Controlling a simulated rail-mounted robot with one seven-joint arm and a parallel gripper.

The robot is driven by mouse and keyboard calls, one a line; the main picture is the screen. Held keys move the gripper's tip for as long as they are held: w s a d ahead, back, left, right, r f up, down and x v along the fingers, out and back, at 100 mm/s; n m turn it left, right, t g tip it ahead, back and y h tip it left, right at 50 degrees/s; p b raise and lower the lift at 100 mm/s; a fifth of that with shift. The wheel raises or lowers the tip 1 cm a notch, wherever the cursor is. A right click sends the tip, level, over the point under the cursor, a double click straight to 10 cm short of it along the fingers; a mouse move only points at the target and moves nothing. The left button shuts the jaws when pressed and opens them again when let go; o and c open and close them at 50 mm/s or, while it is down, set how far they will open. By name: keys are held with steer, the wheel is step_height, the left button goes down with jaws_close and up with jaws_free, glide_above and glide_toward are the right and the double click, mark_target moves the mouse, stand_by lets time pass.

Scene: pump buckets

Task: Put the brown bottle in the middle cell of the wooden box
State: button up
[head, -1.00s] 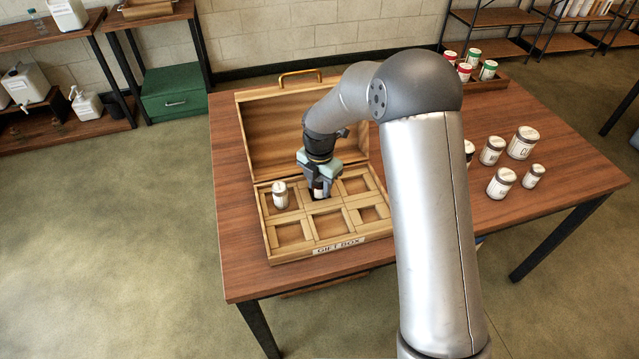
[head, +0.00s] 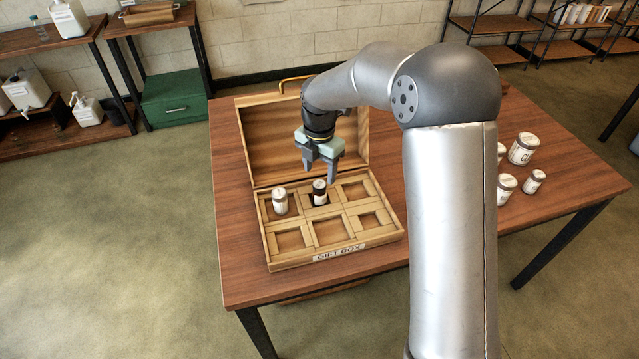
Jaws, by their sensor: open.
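The wooden gift box (head: 278,262) lies open on the table, with its lid raised at the back and two rows of square cells. The brown bottle (head: 319,194), with a dark top and a white label, stands upright in the middle cell of the back row. A white jar (head: 280,202) stands in the back-left cell. The other cells look empty. My gripper (head: 319,180) is open and empty. It hangs above the back row, its fingers pointing down, apart from the bottle as far as I can tell.
Several white jars, one of them the large jar (head: 523,148), stand on the right of the wooden table (head: 245,288). My arm hides part of the table's right side and back. The raised box lid (head: 255,150) stands close behind my gripper.

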mark_target(321, 186)
step_height(321, 186, up, 4)
steer(key=shift+f, duration=0.15)
steer(key=s+d+r+m, duration=0.5)
steer(key=s+d+m, duration=0.4)
steer(key=s+m, duration=0.4)
steer(key=s+d+f+m, duration=0.1)
steer(key=s+d+m, duration=0.2)
steer(key=s+m, duration=0.4)
steer(key=s+d+f+m, duration=0.1)
steer(key=s+d+m, duration=0.2)
steer(key=s+m, duration=0.5)
steer(key=shift+s+d, duration=0.15)
steer(key=shift+s, duration=0.95)
